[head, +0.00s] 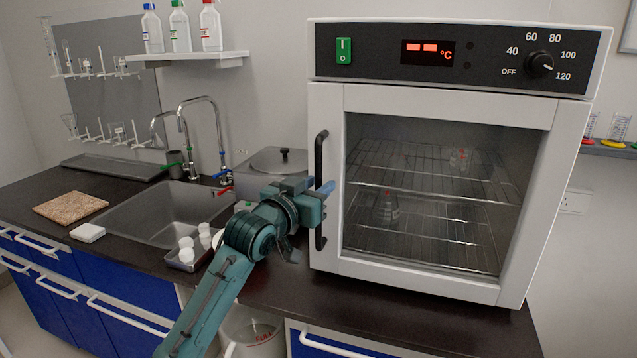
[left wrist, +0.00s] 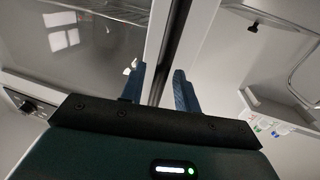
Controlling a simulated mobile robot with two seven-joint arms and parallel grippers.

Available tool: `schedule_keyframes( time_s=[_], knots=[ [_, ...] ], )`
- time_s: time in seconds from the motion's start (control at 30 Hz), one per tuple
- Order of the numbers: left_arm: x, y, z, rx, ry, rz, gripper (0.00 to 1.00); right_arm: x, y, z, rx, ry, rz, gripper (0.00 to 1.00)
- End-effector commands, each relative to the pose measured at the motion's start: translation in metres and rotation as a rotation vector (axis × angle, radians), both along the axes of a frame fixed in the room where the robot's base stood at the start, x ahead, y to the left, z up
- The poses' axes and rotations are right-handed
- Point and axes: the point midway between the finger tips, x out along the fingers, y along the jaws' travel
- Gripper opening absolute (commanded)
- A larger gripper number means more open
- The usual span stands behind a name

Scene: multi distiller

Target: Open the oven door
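The white oven (head: 325,240) stands on the dark counter with its glass door (head: 430,200) shut. Its black vertical bar handle (head: 319,150) is on the left side of the door. The gripper hides part of the handle. My right gripper is in neither view.
A metal lidded bath (head: 278,165) stands left of the oven, behind my left arm. A sink (head: 160,212) with taps and a small tray of white bottles (head: 187,256) lie further left. Wire racks with flasks (head: 388,207) show through the glass.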

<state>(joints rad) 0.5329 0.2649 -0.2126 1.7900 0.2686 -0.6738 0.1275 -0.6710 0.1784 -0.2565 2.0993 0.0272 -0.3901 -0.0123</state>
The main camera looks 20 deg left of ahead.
Motion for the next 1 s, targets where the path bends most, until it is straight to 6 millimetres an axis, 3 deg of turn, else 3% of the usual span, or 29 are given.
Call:
schedule_keyframes(
  time_s=[0.43,0.83,1.0],
  knots=[
    [0.0106,-0.0025,-0.0002,0.001,0.000,0.000,0.32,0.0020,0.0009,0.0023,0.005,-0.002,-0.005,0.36],
    [0.0103,-0.0024,-0.0002,0.001,0.000,0.000,0.00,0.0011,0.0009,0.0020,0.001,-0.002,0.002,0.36],
    [0.0103,-0.0025,-0.0003,0.001,0.000,0.000,0.00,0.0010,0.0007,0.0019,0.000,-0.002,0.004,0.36]
  ],
)
